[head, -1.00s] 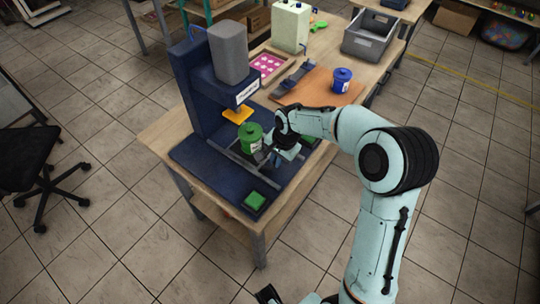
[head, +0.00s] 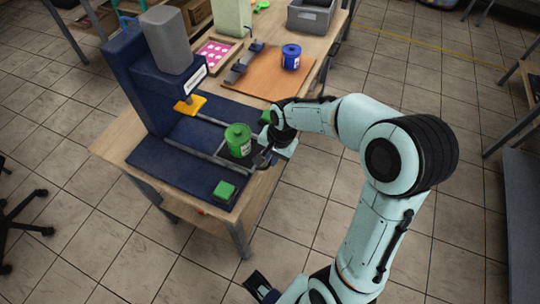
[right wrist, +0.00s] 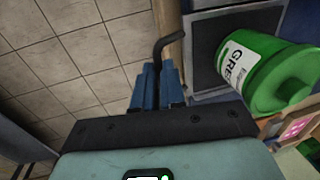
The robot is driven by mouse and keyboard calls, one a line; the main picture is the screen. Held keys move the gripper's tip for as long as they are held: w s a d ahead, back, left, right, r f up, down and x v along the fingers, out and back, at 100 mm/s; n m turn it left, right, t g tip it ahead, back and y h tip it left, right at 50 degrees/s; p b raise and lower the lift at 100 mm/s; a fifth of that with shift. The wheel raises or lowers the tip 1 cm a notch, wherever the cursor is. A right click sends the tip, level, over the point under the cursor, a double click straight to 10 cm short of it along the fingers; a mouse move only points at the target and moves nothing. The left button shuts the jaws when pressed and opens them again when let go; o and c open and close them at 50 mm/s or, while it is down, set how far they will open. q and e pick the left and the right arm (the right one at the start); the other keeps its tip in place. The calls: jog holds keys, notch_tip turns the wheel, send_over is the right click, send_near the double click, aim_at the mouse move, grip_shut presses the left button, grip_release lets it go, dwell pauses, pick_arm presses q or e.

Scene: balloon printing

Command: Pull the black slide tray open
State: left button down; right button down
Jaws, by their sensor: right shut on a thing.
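The black slide tray (head: 228,158) juts out from the dark blue press (head: 140,85) toward the table's near edge. A green can (head: 238,139) stands upright on it; the can also shows in the right wrist view (right wrist: 262,70). My right gripper (head: 264,157) is at the tray's outer end. In the right wrist view its blue fingers (right wrist: 158,88) are shut on the tray's thin dark handle (right wrist: 172,45). A dark gripper-like part, apparently my left gripper (head: 262,286), shows at the bottom edge; its fingers are unclear.
A green button block (head: 224,190) sits on the front of the press base. An orange nozzle plate (head: 190,105) is behind the can. A blue can (head: 291,57) stands on a brown board (head: 268,78). Floor to the right of the table is open.

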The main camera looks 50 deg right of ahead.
jog(key=c, duration=1.2)
grip_release()
notch_tip(320, 180, up, 13)
jog(key=s+p, duration=0.2)
jog(key=shift+s+d, duration=0.15)
jog(key=shift+d, duration=0.2)
jog(key=shift+r, duration=0.1)
